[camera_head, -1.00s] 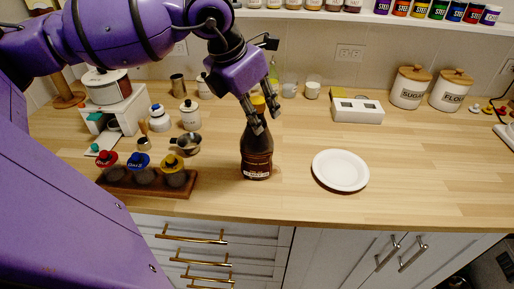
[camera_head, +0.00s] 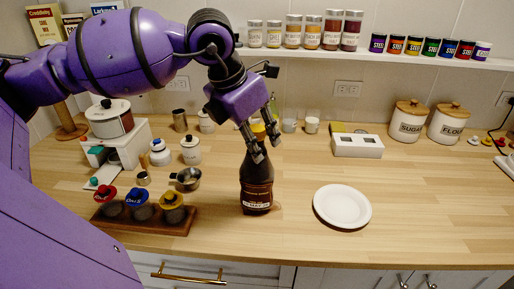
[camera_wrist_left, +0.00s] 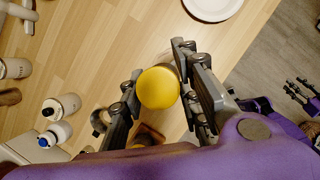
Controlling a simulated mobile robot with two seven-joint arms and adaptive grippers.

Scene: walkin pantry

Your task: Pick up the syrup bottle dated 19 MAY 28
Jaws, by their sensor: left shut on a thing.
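A dark brown syrup bottle (camera_head: 257,187) stands upright on the counter in the head view. Its white label text is too small to read for a date. My left gripper (camera_head: 258,150) is shut on the bottle's upper part, with one finger on each side. The left wrist view looks down on the bottle's yellow cap (camera_wrist_left: 158,88) between the left gripper's fingers (camera_wrist_left: 160,98). What looks like my right gripper (camera_wrist_left: 302,92) shows small at the right edge of the wrist view, away from the counter. Its finger opening is unclear.
A white plate (camera_head: 342,206) lies right of the bottle. A wooden rack (camera_head: 150,221) with several coloured-lid jars and a metal cup (camera_head: 187,179) are to the left. A white box (camera_head: 358,146) and canisters (camera_head: 408,122) stand behind right. The counter's front edge is close.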

